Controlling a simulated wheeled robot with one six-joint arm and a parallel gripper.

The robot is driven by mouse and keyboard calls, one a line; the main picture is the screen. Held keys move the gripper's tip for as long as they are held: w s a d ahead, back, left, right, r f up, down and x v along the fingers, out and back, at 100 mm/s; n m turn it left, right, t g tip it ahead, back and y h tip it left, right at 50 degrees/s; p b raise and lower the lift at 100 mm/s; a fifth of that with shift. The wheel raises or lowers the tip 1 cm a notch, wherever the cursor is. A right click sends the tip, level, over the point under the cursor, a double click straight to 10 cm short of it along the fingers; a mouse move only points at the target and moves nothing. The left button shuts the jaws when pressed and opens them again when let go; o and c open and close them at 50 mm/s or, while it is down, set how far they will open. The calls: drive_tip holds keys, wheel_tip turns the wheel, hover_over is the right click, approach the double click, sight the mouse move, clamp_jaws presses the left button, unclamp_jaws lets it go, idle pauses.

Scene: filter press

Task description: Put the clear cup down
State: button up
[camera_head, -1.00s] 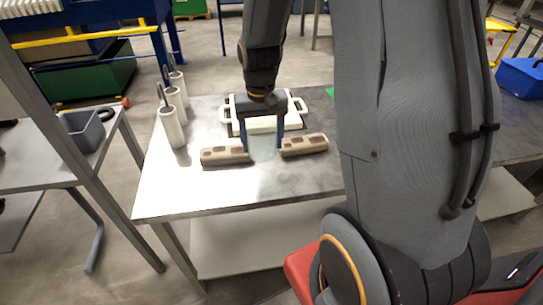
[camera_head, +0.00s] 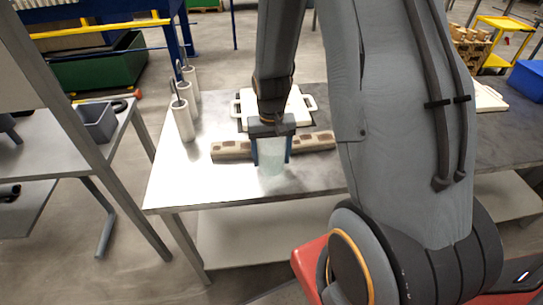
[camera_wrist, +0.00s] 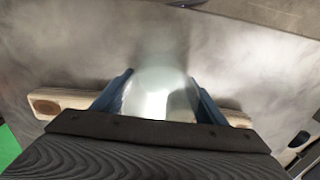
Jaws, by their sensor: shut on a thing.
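The clear cup (camera_head: 271,163) is a pale, see-through greenish cup between the two blue fingers of my gripper (camera_head: 271,152). My gripper is shut on it, low over the front part of the metal table (camera_head: 190,185). In the wrist view the cup (camera_wrist: 160,92) shows between the blue fingers (camera_wrist: 158,98), in front of the bare grey tabletop. I cannot tell whether the cup's bottom touches the table.
A long beige-brown block (camera_head: 232,151) lies behind the cup, partly hidden by my gripper. A white tray with handles (camera_head: 308,103) is farther back. Several white cylinders (camera_head: 182,120) stand at the table's left. The tabletop left of and in front of the cup is clear.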

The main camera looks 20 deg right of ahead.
drive_tip(key=shift+f, duration=0.15)
drive_tip(key=o, duration=1.1)
